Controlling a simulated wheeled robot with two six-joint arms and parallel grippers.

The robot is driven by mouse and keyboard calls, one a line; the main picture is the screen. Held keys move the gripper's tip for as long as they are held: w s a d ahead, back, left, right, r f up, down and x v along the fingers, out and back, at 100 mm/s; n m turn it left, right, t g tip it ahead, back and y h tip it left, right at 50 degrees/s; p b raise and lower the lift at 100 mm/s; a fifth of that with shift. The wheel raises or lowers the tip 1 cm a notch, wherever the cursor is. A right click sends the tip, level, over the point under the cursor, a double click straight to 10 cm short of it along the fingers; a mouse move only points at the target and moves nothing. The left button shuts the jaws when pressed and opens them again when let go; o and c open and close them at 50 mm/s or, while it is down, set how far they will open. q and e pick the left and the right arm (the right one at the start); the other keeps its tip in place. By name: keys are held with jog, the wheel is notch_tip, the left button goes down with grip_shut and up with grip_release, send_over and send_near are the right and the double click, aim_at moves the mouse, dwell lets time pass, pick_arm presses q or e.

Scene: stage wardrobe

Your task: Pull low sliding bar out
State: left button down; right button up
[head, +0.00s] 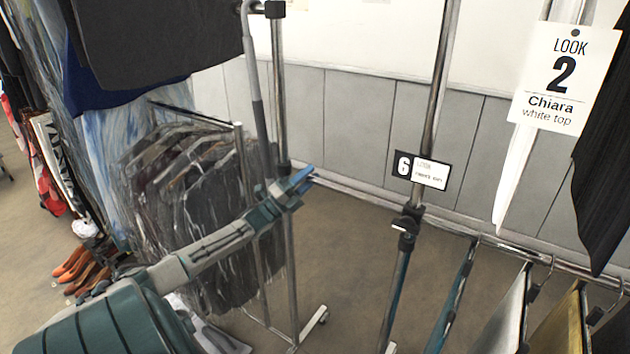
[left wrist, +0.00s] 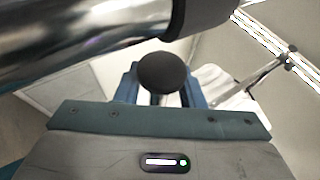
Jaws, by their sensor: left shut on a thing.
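My left gripper (head: 302,180) reaches in from the left to the near rack's chrome post (head: 280,90), at about mid-height. In the left wrist view its blue fingers close on a dark round knob (left wrist: 163,72), directly below a thick chrome tube (left wrist: 80,45) with a dark collar. The gripper itself hides the knob in the head view. A low chrome bar (head: 237,126) carrying dark clothes on hangers ends left of the post. I cannot tell whether the knob belongs to this bar. My right gripper is in neither view.
Another rack post (head: 436,70) has a black clamp and a number 6 tag (head: 421,171). A low rail with several hung garments (head: 500,318) runs right. A "LOOK 2" card (head: 562,80) hangs upper right. Orange shoes (head: 75,267) stand on the floor at left. Bare floor lies between the posts.

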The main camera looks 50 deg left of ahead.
pick_arm(q)
jog(key=shift+a, duration=0.1)
jog(key=c, duration=1.3)
grip_release()
jog(key=shift+s+a, duration=0.1)
jog(key=shift+a, duration=0.1)
jog(key=b+v, duration=0.1)
jog(key=v, duration=1)
